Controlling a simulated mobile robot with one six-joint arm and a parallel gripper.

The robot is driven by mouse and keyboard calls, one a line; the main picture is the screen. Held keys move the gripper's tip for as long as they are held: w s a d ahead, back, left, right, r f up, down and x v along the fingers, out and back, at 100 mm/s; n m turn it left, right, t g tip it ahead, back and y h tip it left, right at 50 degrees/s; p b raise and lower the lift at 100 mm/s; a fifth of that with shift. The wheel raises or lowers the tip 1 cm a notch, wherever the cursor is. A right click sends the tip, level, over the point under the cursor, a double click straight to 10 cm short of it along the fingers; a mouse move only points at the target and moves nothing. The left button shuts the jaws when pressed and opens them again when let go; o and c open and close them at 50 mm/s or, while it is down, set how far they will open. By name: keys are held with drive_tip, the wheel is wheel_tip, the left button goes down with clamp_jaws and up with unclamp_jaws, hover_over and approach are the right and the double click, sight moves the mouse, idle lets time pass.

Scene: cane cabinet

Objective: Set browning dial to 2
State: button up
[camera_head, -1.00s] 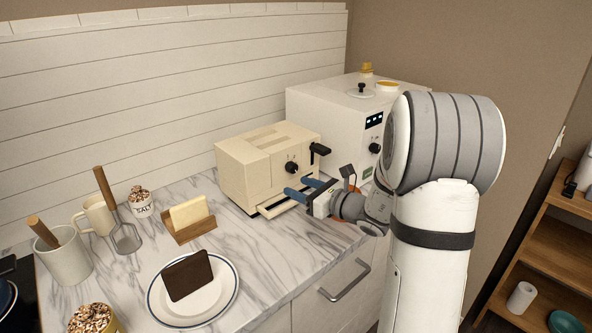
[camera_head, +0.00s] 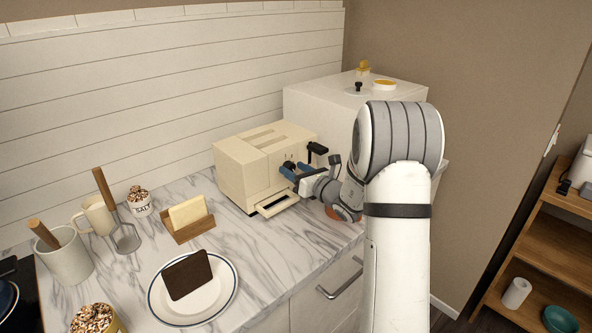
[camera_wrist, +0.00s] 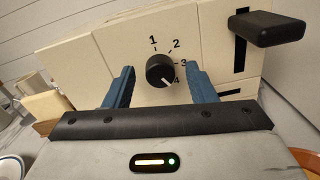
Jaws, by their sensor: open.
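The cream toaster (camera_head: 240,180) stands on the marble counter. Its black round browning dial (camera_wrist: 160,70) shows in the wrist view with the numbers 1 to 4 around its top and right side. The dial's white pointer mark points down-right at the 4. My gripper (camera_head: 292,171) is in front of the toaster's face, level with the dial. Its blue fingers are open, one on each side of the dial, with visible gaps to it. In the head view the fingers partly hide the dial.
The toaster's black lever (camera_wrist: 268,27) sticks out above and right of the dial. A tray (camera_head: 277,204) juts out at the toaster's base. A white appliance (camera_head: 320,105) stands behind my arm. A plate (camera_head: 228,290) with a dark slice and a wooden toast holder (camera_head: 192,231) are to the left.

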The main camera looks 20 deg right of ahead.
drive_tip(key=shift+c, duration=0.3)
drive_tip(key=c, duration=0.9)
drive_tip(key=shift+b, duration=0.35)
